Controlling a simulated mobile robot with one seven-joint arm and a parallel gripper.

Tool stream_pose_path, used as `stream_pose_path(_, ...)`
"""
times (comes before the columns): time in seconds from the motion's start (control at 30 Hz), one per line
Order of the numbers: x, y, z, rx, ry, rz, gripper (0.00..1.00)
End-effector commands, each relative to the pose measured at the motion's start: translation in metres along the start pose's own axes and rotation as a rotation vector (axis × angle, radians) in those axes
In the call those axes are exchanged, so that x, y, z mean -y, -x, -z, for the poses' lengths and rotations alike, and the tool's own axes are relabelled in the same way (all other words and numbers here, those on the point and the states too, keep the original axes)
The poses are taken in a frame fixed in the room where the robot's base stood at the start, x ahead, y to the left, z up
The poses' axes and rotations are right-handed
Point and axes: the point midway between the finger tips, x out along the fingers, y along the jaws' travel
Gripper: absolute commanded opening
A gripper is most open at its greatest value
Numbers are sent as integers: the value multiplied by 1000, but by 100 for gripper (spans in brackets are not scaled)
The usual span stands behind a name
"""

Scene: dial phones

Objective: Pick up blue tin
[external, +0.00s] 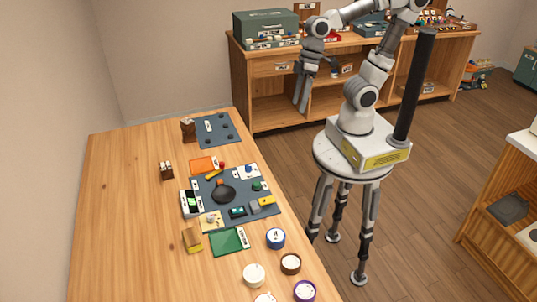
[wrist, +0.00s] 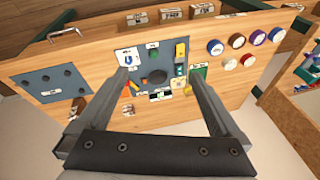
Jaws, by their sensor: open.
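A brown-rimmed tin (external: 290,264), a purple tin (external: 305,291) and a white tin (external: 254,275) stand close to the blue tin. A dark mat (external: 208,187) with several small items lies mid-table. The table's left side is bare. A shelf unit (external: 262,88) stands behind my gripper.

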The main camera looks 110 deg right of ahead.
Motion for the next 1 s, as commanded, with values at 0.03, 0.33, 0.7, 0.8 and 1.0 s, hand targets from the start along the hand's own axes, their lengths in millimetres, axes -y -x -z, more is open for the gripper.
stream_pose_path(0.03,4,-17,2,56,-58,20,100)
stream_pose_path(0.33,36,-88,18,335,-409,158,100)
stream_pose_path(0.7,68,-181,46,683,-884,325,100)
stream_pose_path(0.8,74,-207,56,776,-1018,371,100)
stream_pose_path(1.0,81,-252,74,938,-1255,454,100)
